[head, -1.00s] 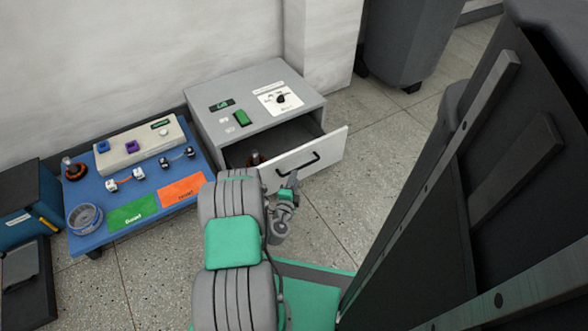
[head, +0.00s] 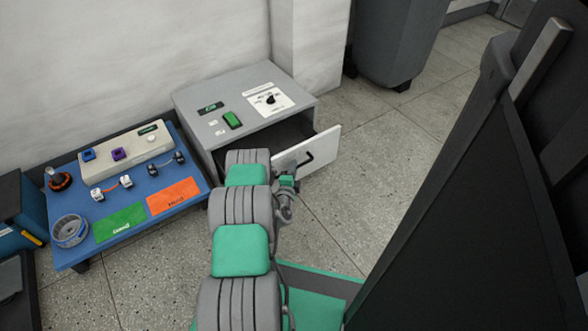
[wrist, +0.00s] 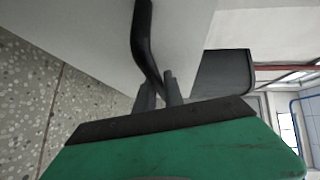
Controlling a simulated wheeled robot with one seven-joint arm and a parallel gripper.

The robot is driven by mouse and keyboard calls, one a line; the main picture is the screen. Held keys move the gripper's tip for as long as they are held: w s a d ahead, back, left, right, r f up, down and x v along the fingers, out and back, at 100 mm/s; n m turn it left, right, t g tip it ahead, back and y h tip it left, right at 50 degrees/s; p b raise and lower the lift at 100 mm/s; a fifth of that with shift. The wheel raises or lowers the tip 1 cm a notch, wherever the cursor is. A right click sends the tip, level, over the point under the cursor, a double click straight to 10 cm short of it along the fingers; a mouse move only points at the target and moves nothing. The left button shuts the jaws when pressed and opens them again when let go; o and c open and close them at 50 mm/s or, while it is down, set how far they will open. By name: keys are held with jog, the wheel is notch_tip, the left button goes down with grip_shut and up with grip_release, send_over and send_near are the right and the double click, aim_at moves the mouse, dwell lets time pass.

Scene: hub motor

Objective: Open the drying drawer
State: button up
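The drying drawer's white front (head: 329,147) stands pulled out from the grey cabinet (head: 262,81), leaving a dark opening behind it. Its black handle (head: 309,158) shows in the head view and as a thick dark bar (wrist: 143,38) in the wrist view. My gripper (head: 289,178) is at the handle's near left end. In the wrist view its two dark fingers (wrist: 158,92) are close together, with the handle's lower end appearing between them. Whether they press on the handle is unclear.
A blue workbench (head: 83,250) with green and orange mats, small motor parts and a beige control box (head: 126,154) stands left of the cabinet. A grey bin (head: 397,40) stands behind right. A large black panel (head: 470,220) fills the right. Speckled floor beside the drawer is clear.

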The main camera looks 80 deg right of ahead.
grip_shut()
dwell(1.0)
